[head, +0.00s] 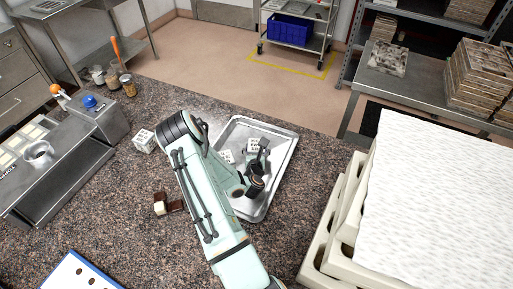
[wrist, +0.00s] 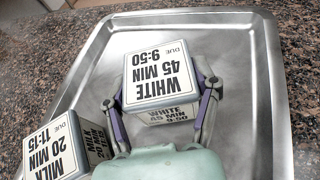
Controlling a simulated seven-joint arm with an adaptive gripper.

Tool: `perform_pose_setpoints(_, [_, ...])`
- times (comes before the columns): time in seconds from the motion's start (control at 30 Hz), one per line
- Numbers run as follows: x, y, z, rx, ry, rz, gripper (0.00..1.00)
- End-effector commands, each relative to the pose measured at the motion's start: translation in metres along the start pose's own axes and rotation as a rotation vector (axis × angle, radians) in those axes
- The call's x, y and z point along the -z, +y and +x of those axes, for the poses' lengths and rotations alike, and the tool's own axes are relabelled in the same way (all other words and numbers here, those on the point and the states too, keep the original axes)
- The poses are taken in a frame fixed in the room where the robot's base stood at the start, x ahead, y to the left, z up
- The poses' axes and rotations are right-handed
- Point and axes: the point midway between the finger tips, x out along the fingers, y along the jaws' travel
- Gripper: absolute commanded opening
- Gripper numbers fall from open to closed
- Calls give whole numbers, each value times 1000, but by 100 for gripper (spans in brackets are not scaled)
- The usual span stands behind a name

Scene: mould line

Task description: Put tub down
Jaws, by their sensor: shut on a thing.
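A white box-shaped tub labelled "WHITE 45 MIN DUE 9:50" (wrist: 160,75) is between the two fingers of my gripper (wrist: 164,98) in the wrist view. The fingers press on its left and right sides. The tub (head: 253,144) is inside the outline of the metal tray (head: 284,150) in the head view, partly hidden by my gripper (head: 258,158). I cannot tell whether its base touches the tray floor. A second tub labelled "MILK 20 MIN DUE 11:15" (wrist: 62,148) is to the left of it, in the tray, close to my left finger.
Another labelled white tub (head: 144,140) stands on the speckled counter left of the tray. Small brown and cream blocks (head: 175,206) lie nearby. A stack of cream moulds (head: 335,222) stands right of the tray. The tray's far end (wrist: 190,25) is bare.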

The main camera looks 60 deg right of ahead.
Motion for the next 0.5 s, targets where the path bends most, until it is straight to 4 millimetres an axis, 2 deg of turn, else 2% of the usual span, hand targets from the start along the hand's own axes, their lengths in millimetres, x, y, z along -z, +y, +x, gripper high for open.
perform_pose_setpoints(0.13, [3, 0, 1, 0, 1, -2, 22])
perform_pose_setpoints(0.17, [3, 0, 1, 0, 1, -1, 65])
perform_pose_setpoints(0.23, [3, 0, 1, 0, 0, -1, 87])
perform_pose_setpoints(0.5, [3, 0, 1, 0, 0, -1, 88])
